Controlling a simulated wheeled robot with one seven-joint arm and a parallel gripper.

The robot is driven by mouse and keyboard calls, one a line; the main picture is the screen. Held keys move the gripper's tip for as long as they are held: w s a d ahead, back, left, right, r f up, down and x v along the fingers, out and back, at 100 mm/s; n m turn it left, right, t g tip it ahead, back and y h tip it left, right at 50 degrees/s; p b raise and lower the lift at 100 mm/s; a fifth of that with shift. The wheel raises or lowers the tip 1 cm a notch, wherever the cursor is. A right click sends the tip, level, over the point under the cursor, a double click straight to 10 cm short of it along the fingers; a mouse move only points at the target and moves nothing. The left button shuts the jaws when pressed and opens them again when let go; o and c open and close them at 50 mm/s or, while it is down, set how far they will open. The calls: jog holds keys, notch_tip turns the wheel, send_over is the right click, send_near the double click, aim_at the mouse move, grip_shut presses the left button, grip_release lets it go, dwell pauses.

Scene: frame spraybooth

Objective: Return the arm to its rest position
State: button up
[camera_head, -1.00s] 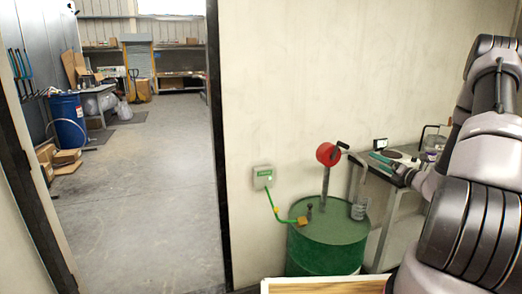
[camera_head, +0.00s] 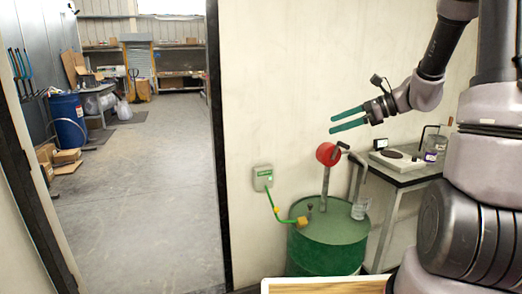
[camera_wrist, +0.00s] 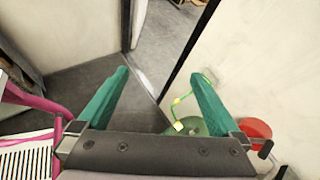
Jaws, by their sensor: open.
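My gripper (camera_head: 347,119) shows in the head view with its two green fingers apart and nothing between them. It is in the air above and a little right of the red pump handle, in front of the pale wall. In the wrist view my gripper (camera_wrist: 158,85) is also open and empty, with floor and the wall's edge beyond the fingers. My arm rises at the right of the head view and bends over toward the gripper.
A green drum (camera_head: 325,248) with a red-wheeled pump (camera_head: 327,154) and a glass jar (camera_head: 360,209) on top stands below the gripper. A small table (camera_head: 412,180) with a white device stands right of it. A doorway at left opens onto clear floor (camera_head: 150,200).

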jog(key=s+r+n+t+h, duration=0.1)
jog(key=s+r+n+h, duration=0.4)
jog(key=s+n, duration=0.3)
jog(key=s+d+r+n+t+h, duration=0.1)
jog(key=s+r+n+h, duration=0.3)
jog(key=s+n, duration=0.4)
jog(key=s+r, duration=0.1)
jog(key=s, duration=0.3)
jog(key=shift+s+d+r+h, duration=0.25)
jog(key=shift+s+r+h, duration=0.1)
jog(key=shift+s+h, duration=0.05)
